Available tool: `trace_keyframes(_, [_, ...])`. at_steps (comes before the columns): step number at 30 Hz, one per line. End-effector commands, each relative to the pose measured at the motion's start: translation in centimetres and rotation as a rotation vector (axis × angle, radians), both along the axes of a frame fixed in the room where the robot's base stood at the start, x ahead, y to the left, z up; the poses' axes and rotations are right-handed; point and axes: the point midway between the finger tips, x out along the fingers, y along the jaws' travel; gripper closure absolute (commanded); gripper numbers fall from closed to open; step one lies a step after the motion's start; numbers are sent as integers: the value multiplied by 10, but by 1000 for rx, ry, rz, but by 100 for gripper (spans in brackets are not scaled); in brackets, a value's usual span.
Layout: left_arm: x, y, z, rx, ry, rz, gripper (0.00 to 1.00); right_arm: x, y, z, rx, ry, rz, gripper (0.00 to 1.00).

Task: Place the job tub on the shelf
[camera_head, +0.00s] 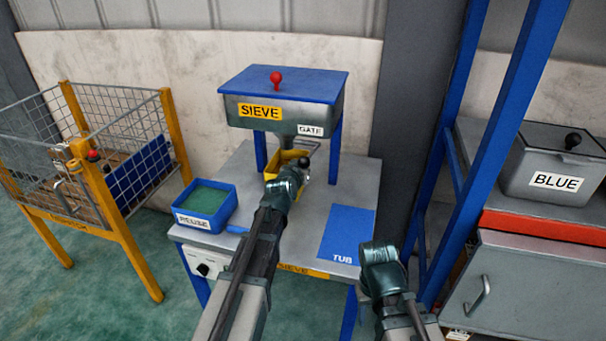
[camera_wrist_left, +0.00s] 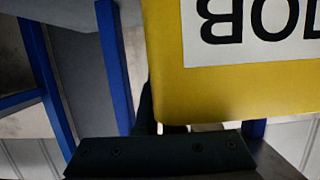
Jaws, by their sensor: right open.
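The yellow job tub (camera_head: 289,156) is under the hopper of the sieve (camera_head: 287,98), on or just above the grey sieve table. My left gripper (camera_head: 287,181) is right at the tub's near side and hides part of it. In the left wrist view, the tub's yellow wall (camera_wrist_left: 220,95) fills the upper right, its white label upside down, close above a dark gripper part. Whether the jaws are closed on it does not show. My right gripper (camera_head: 381,262) is open and empty, in front of the table's right corner. I cannot make out which surface is the shelf.
A blue REUSE bin (camera_head: 205,204) stands on the table's left. A blue TUB mat (camera_head: 347,235) lies bare on the right. A wire cage (camera_head: 100,150) stands at left. Blue posts (camera_head: 490,150) rise at right, beside a grey BLUE box (camera_head: 556,169) and a cabinet (camera_head: 540,285).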

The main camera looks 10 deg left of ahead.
Motion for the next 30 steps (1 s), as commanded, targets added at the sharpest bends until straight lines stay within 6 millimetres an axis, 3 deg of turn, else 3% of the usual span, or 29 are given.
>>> trace_keyframes(7, [-1,3,-31,1,-1,1,100,0,0,-32,0,0,0,50])
trace_keyframes(20, [0,4,-34,1,-1,0,100,0,0,-35,0,0,0,50])
trace_keyframes(21, [-1,3,-33,0,0,0,90,0,0,-33,0,0,0,50])
trace_keyframes(25, [-1,3,-33,0,0,0,66,0,0,-33,0,0,0,50])
trace_keyframes(30, [-1,3,-33,0,0,0,65,0,0,-33,0,0,0,50])
